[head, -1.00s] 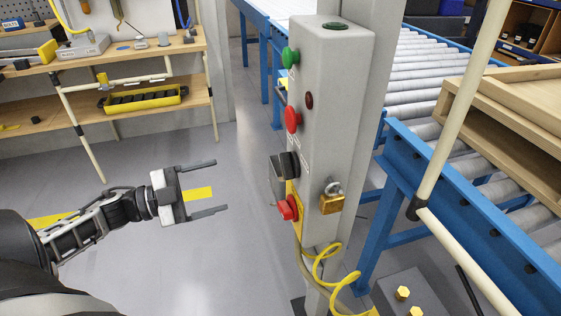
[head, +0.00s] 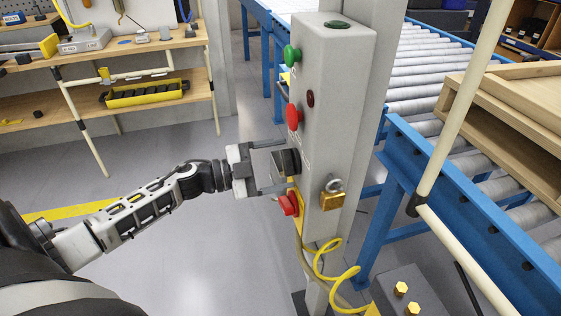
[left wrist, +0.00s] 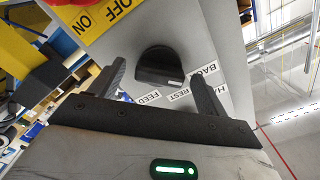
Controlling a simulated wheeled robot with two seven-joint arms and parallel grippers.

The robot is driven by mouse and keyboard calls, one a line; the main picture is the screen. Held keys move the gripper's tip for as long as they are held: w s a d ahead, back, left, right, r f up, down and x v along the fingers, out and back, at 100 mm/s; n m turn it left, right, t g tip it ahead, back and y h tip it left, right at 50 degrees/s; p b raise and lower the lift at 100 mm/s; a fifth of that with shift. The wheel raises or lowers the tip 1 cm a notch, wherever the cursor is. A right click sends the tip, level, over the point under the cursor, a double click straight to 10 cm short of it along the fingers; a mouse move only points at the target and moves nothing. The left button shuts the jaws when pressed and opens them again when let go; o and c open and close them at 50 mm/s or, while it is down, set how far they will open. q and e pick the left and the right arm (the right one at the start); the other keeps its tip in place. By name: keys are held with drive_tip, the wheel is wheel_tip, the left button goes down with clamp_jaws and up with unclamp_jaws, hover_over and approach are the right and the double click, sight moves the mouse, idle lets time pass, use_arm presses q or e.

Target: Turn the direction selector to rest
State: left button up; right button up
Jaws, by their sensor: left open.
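The direction selector (head: 287,161) is a dark knob low on the side of the grey control box (head: 334,90). It also shows in the left wrist view (left wrist: 160,67), a black knob with a small white mark, beside labels reading FEED, REST and BACK (left wrist: 209,69). My left gripper (head: 282,166) is open in front of the selector, its two fingers to either side of the knob in the picture. In the left wrist view the fingers (left wrist: 160,85) stand apart with the knob between and beyond them, and no contact shows. My right gripper is not in view.
A green button (head: 292,54) and a red button (head: 292,117) sit above the selector. A red switch (head: 288,204) lies just below it, near a padlock (head: 332,197). A yellow coiled cable (head: 325,262) hangs underneath. A roller conveyor (head: 430,90) stands behind the post.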

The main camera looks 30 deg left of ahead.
use_arm(q)
drive_tip(key=shift+w+d, duration=0.3)
drive_tip(key=c, duration=1)
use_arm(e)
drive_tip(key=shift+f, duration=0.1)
